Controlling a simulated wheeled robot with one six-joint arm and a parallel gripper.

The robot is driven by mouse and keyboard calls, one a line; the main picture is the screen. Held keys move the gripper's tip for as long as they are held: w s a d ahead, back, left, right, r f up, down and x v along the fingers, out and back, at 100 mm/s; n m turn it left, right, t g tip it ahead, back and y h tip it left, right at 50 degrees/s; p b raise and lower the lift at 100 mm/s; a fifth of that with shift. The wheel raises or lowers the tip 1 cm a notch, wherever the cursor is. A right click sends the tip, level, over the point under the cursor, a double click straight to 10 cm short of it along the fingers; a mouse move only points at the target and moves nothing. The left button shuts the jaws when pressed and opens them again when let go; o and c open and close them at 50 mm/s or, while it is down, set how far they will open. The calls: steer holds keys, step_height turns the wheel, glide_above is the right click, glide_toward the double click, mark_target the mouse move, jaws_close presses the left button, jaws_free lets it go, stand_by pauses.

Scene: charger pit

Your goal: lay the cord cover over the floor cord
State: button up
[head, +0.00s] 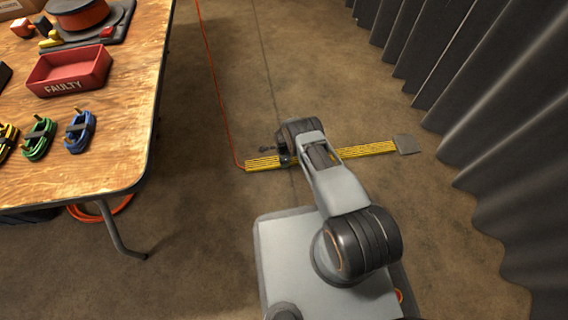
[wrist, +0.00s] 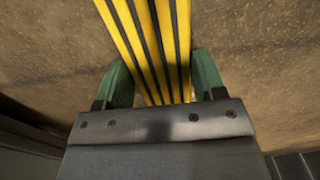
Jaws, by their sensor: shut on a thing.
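The cord cover (head: 368,151) is a long yellow strip with black stripes. It lies across the floor area in the head view, and my arm hides part of its middle. My gripper (head: 285,159) is at its left half, shut on it. In the wrist view the cover (wrist: 150,35) runs between the two green fingers of my gripper (wrist: 160,68). The orange floor cord (head: 216,82) comes down from the top and bends in at the cover's left end. Beyond that bend the cord is hidden. I cannot tell whether the cover touches the floor.
A wooden table (head: 130,150) stands at the left, with a red FAULTY tray (head: 68,71) and several coiled cables. A grey plate (head: 406,144) is at the cover's right end. A dark pleated curtain (head: 480,100) borders the right.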

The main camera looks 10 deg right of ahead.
steer(key=shift+f+b, duration=0.35)
steer(key=shift+f, duration=0.9)
steer(key=shift+f, duration=0.15)
steer(key=o, duration=1.3)
steer(key=shift+s, duration=0.1)
